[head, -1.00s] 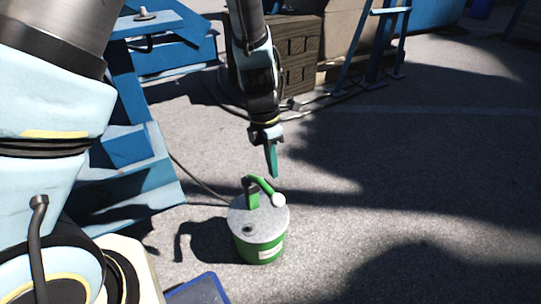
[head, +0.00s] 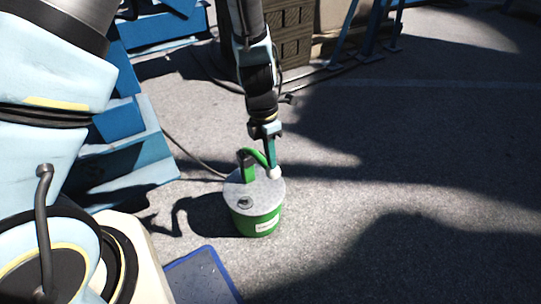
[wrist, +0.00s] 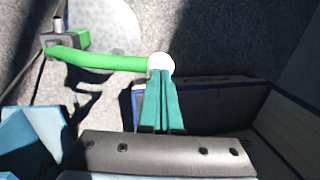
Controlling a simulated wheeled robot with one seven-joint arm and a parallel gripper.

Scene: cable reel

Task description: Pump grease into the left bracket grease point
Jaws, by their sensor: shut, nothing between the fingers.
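The grease pump is a green drum (head: 256,222) with a grey lid (head: 262,196), standing on the asphalt. A green lever (head: 255,155) rises from a post on the lid and ends in a white ball knob (head: 273,174). My gripper (head: 270,164) points down, its teal fingers closed together and their tips at the knob. In the wrist view the lever (wrist: 105,61) runs to the knob (wrist: 161,65), and the fingertips (wrist: 162,74) overlap or touch its near edge; I cannot tell which. The bracket grease point is not identifiable here.
A blue steel frame (head: 125,150) stands left of the drum. A dark hose (head: 195,160) runs from the drum toward it. A blue-edged tray (head: 205,275) lies in front. Wooden crates (head: 290,35) stand behind. The asphalt to the right is clear.

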